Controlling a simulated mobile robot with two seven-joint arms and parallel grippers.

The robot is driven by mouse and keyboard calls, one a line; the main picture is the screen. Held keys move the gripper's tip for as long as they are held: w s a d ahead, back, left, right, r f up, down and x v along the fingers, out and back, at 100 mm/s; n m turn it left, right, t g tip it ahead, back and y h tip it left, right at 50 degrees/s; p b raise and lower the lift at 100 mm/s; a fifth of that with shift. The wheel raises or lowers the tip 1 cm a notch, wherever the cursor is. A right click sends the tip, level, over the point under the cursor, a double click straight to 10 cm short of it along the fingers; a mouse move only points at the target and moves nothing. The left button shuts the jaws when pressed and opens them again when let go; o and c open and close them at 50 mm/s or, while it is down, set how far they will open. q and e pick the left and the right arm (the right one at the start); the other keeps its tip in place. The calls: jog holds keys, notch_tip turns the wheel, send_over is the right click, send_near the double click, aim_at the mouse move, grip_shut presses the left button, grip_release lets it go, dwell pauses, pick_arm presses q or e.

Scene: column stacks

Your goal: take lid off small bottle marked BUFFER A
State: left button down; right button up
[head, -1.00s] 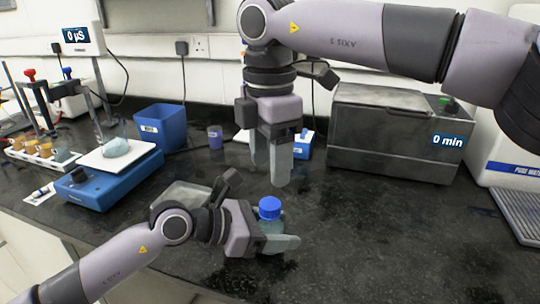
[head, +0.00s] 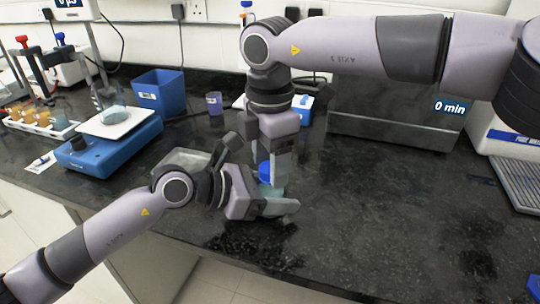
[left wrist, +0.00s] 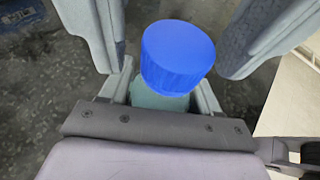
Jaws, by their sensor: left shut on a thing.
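A small bottle (head: 274,191) with a blue lid (head: 266,173) stands upright in my left gripper (head: 270,203), which is shut on its body. In the left wrist view the blue lid (left wrist: 178,58) sits on the pale teal bottle (left wrist: 150,98). My right gripper (head: 269,166) points down from above. Its two fingers stand on either side of the lid, with gaps to both sides in the left wrist view, so it is open. The bottle's label is hidden.
A blue balance (head: 108,148) with a white top stands at the left, near a tube rack (head: 40,122). The dark bench (head: 410,210) is clear at right.

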jog(key=c, duration=1)
jog(key=shift+n, duration=1.7)
jog(key=o, duration=1.1)
jog(key=shift+o, duration=0.2)
jog(key=shift+r, duration=0.1)
